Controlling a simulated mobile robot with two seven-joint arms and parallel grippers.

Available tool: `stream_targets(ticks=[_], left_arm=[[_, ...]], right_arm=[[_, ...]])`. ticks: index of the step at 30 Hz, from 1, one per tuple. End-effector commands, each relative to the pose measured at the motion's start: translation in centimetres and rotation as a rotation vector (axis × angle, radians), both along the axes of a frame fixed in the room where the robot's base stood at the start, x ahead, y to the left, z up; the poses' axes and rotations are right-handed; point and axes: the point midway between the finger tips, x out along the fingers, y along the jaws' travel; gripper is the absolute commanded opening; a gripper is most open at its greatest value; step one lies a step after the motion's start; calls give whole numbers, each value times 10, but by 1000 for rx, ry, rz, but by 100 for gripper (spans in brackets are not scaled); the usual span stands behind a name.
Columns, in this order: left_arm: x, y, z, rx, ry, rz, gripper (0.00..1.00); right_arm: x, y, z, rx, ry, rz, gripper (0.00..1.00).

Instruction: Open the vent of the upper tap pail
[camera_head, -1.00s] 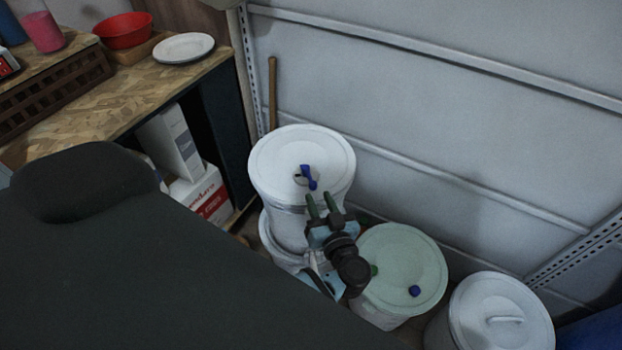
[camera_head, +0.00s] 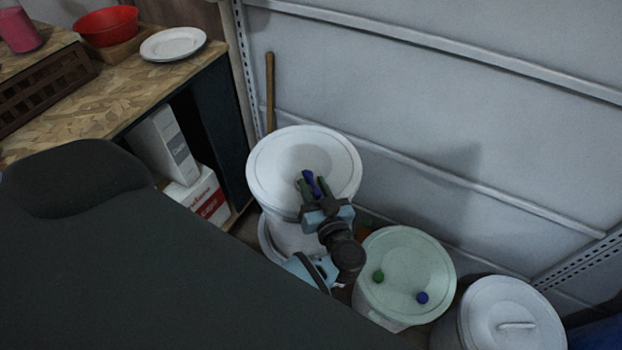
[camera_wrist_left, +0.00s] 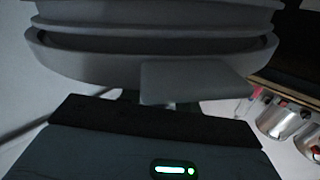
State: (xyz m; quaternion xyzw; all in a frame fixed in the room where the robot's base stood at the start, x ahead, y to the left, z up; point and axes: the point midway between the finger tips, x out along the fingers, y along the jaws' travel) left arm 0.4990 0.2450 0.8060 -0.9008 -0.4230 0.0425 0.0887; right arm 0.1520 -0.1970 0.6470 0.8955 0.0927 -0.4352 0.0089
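The upper tap pail (camera_head: 270,185) is white and stands on another pale pail (camera_head: 275,250) in the head view. A blue vent lever (camera_head: 310,178) sits on its lid, left of the middle of the far wall panel. My left gripper (camera_head: 313,187) is over the lid, its two dark green fingers apart on either side of the lever. I cannot tell whether they touch it. In the left wrist view a grey ribbed pail rim (camera_wrist_left: 90,62) fills the top; the fingertips and lever are hidden there. My right gripper is out of view.
A pale green pail (camera_head: 410,265) with a green and a blue knob stands right of the stack. A white lidded pail (camera_head: 500,325) is beyond it. A wooden table (camera_head: 110,100) with a red bowl (camera_head: 106,25) and plate (camera_head: 172,43) is at left. A wall closes the back.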

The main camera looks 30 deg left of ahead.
Motion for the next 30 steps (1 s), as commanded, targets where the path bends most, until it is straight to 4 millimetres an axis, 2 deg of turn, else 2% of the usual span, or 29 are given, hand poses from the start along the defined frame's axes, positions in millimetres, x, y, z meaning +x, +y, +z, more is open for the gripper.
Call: stream_targets(ticks=[11, 19, 26, 30], left_arm=[[1, 0, 0, -1, -1, 0, 32], [1, 0, 0, -1, -1, 0, 0], [1, 1, 0, 0, 0, -3, 0], [0, 3, 4, 3, -4, -52, 0]], right_arm=[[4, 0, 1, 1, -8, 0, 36], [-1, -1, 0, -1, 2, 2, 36], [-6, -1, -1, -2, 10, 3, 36], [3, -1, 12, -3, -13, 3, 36]])
